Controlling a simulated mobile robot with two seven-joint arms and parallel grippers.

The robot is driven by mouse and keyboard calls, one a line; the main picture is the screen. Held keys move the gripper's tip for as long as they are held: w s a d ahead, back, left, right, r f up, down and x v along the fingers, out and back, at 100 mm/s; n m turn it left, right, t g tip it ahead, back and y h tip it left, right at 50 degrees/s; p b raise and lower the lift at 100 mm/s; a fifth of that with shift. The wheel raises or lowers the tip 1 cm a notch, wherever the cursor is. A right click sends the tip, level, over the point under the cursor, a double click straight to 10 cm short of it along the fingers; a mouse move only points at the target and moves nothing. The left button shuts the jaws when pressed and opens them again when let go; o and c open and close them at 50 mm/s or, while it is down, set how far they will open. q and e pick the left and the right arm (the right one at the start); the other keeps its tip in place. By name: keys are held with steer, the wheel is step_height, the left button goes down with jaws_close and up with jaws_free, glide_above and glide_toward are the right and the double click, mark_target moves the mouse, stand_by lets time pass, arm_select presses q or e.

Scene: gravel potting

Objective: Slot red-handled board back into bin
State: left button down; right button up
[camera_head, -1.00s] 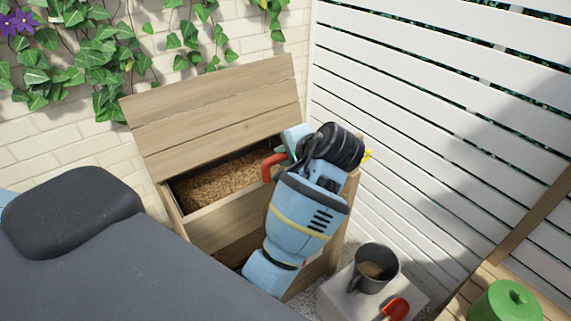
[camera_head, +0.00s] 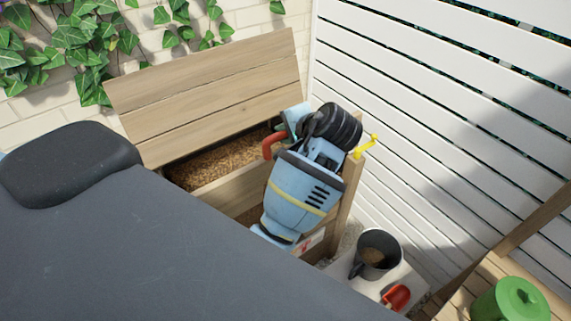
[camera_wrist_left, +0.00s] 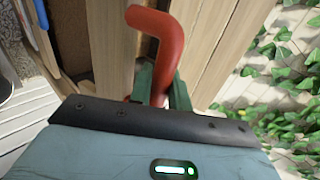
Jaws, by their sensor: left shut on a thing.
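The wooden bin (camera_head: 232,191) stands against the brick wall, its slatted lid (camera_head: 205,90) raised and brown grainy fill (camera_head: 215,160) inside. My left gripper (camera_wrist_left: 160,90) is shut on the red handle (camera_wrist_left: 160,45), which also shows in the head view (camera_head: 270,146) at the bin's front right part. My wrist and forearm cover much of the bin's front, so the handle's board cannot be clearly made out, nor whether it sits in its slot. My right gripper is not in view.
A dark mug (camera_head: 377,252) with brown contents stands on a pale block (camera_head: 403,273), beside a red scoop (camera_head: 397,297). A green lidded pot (camera_head: 510,300) is at the lower right. A yellow hook (camera_head: 366,146) sits by the bin's right post. A white slatted fence (camera_head: 450,110) closes the right side.

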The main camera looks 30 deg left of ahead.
arm_select(q)
step_height(320, 180, down, 11)
steer(key=shift+f, duration=0.1)
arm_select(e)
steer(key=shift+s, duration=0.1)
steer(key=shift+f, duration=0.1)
arm_select(q)
step_height(320, 180, down, 3)
steer(key=shift+f+b, duration=0.1)
steer(key=shift+b, duration=1.15)
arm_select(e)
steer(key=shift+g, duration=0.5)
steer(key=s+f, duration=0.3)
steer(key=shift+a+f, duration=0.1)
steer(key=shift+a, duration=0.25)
arm_select(q)
steer(key=shift+a, duration=0.1)
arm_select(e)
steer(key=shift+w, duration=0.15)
